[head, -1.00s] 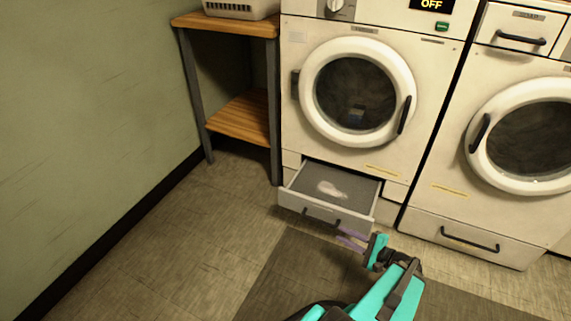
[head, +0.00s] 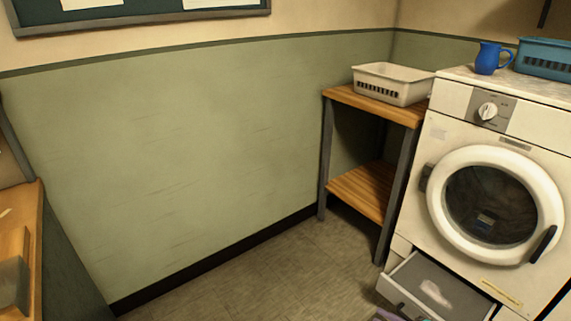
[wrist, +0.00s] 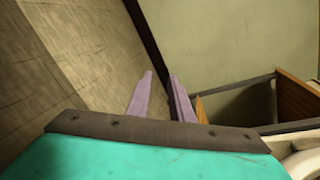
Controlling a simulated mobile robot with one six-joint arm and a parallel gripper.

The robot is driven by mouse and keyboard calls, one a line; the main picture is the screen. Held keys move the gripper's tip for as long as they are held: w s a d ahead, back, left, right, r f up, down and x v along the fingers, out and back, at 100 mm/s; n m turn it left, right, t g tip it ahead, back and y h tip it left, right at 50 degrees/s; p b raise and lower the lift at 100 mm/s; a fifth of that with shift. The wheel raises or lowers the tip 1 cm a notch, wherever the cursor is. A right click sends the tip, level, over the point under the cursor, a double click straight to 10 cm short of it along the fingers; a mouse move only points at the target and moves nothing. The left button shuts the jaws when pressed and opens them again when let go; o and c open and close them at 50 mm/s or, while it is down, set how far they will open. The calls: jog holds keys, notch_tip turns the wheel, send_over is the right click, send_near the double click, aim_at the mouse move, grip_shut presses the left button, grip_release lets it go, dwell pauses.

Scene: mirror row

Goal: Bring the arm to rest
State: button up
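My gripper (wrist: 161,76) shows in the wrist view as two purple fingers standing apart with nothing between them. Beyond them are floor and the green wall. In the head view only a bit of my gripper (head: 386,316) shows at the bottom edge, in front of the open drawer; the rest of my arm is out of frame. The drawer (head: 405,291) under the washing machine (head: 410,215) is pulled out, with a pale fluffy clump (head: 434,293) lying in it. I cannot tell whether my gripper touches the drawer.
A wooden shelf stand (head: 358,190) with a pale basket (head: 393,82) stands left of the machine. A blue jug (head: 487,58) and a teal basket (head: 546,58) are on top of the machine. A wooden surface (head: 18,230) is at the left edge. Floor (head: 270,285) between is clear.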

jog(key=s+a+r+n+g+y+p, duration=0.15)
jog(key=a+n+g+p, duration=0.3)
jog(key=a, duration=0.75)
jog(key=s+a+r+n+g+y+p, duration=0.1)
jog(key=s+a+r+n+g+p, duration=0.15)
jog(key=a+g+p, duration=0.65)
jog(key=s+a+r+n+g+h+p, duration=0.2)
jog(key=s+a+n+g+h+p, duration=0.35)
jog(key=s+a, duration=0.6)
jog(key=s+d+f+n+h, duration=0.1)
jog(key=s+d+n+h, duration=0.1)
jog(key=d, duration=0.3)
jog(key=s+d+f+n+t+h, duration=0.1)
jog(key=s+d+n+h, duration=0.1)
jog(key=d, duration=0.4)
jog(key=shift+s+d+n+h+p, duration=0.3)
jog(key=shift+n+h+p, duration=0.15)
jog(key=shift+h, duration=0.55)
jog(key=shift+f, duration=0.1)
